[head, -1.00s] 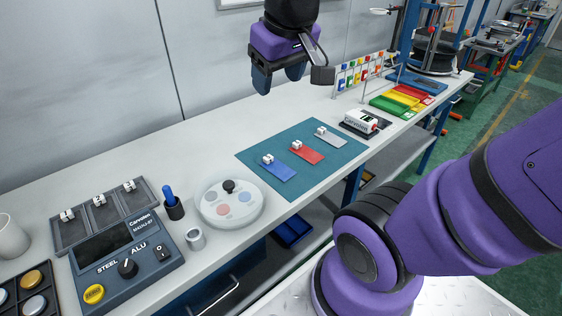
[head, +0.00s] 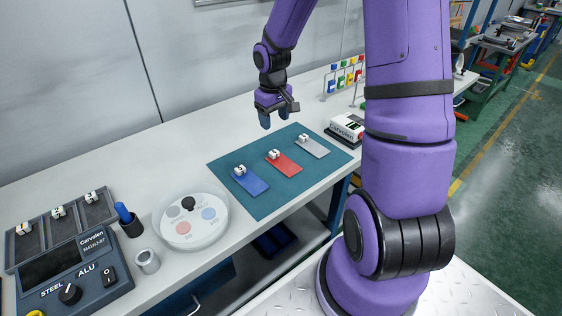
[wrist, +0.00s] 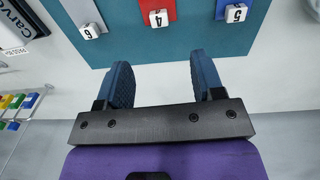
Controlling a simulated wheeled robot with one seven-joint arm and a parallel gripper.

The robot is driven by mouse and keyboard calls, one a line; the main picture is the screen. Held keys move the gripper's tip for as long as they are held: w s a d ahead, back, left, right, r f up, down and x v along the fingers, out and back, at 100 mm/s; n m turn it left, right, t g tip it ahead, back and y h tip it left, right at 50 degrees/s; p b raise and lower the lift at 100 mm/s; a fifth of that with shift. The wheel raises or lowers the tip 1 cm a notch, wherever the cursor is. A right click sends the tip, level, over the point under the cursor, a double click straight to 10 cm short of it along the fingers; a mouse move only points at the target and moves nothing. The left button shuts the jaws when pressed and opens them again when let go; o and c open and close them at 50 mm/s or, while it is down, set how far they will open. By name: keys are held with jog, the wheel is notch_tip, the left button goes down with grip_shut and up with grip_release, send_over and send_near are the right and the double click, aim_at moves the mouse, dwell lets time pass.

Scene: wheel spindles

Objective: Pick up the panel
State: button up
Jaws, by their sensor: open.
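Three flat panels lie in a row on a teal mat (head: 262,205): a blue panel (head: 250,181), a red panel (head: 287,166) and a grey panel (head: 315,148). Each carries a small white numbered cube at its far end. In the wrist view the grey panel (wrist: 80,10), the red panel (wrist: 158,5) and the blue panel (wrist: 235,5) are cut off by the top edge. My gripper (head: 274,117) is open and empty, above the table just behind the mat. In the wrist view its fingers (wrist: 162,68) are spread over bare table, short of the cubes.
A round white dish with coloured discs (head: 191,217), a metal cup (head: 147,261) and a control box (head: 75,275) stand left of the mat. A white labelled device (head: 346,128) stands right of it. A rack with coloured blocks (head: 345,76) is farther back. Bare table lies behind the mat.

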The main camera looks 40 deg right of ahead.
aim_at(275, 153)
jog(key=f, duration=0.9)
jog(key=w+d+f, duration=0.1)
jog(key=f, duration=0.3)
jog(key=shift+f, duration=0.35)
jog(key=c, duration=1.1)
